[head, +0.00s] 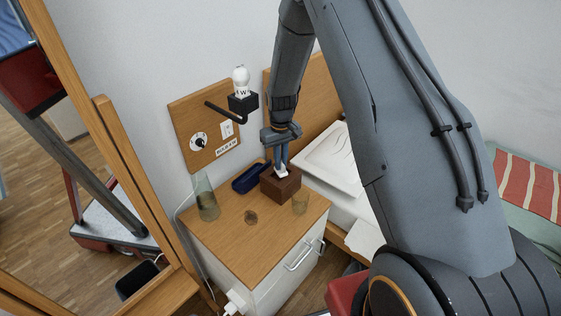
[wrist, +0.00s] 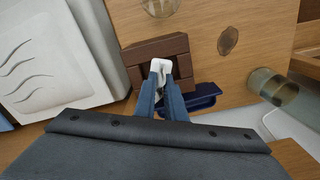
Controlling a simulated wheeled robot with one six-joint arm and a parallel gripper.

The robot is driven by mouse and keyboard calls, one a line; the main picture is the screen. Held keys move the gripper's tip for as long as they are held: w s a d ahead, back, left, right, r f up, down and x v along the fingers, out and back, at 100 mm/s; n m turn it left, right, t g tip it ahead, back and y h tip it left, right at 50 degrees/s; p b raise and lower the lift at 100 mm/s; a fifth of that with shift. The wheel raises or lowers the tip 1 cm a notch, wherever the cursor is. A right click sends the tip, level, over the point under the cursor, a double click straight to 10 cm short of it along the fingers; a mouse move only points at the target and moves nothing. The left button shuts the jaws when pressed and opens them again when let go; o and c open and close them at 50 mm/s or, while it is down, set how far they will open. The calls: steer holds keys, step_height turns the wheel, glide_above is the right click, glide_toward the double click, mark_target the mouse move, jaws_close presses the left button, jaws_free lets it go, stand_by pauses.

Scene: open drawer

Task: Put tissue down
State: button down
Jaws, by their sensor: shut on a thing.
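A brown box (head: 281,188), likely the tissue box, stands on the wooden top of the bedside cabinet (head: 238,243). My gripper (head: 282,167) points down right over the box and is shut on a white tissue (head: 283,174). In the wrist view the fingers (wrist: 163,82) pinch the white tissue (wrist: 158,66) over the middle of the brown box (wrist: 147,50). I cannot tell whether the tissue's lower part is still inside the box.
A dark blue tray (head: 250,177) lies behind the box to the left. The cabinet's front left top is clear. A white pillow (head: 335,158) lies to the right.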

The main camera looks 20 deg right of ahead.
steer(key=shift+f, duration=0.15)
steer(key=c, duration=1.8)
jaws_free()
step_height(320, 180, up, 12)
steer(key=b, duration=0.2)
steer(key=s+r, duration=0.2)
steer(key=s, duration=0.7)
steer(key=s+r+m, duration=0.1)
steer(key=s+r, duration=0.2)
steer(key=s, duration=0.7)
steer(key=s+r+m, duration=0.1)
steer(key=s+r, duration=0.1)
steer(key=s, duration=0.8)
steer(key=shift+s+a+r, duration=0.1)
steer(key=shift+a+r, duration=0.05)
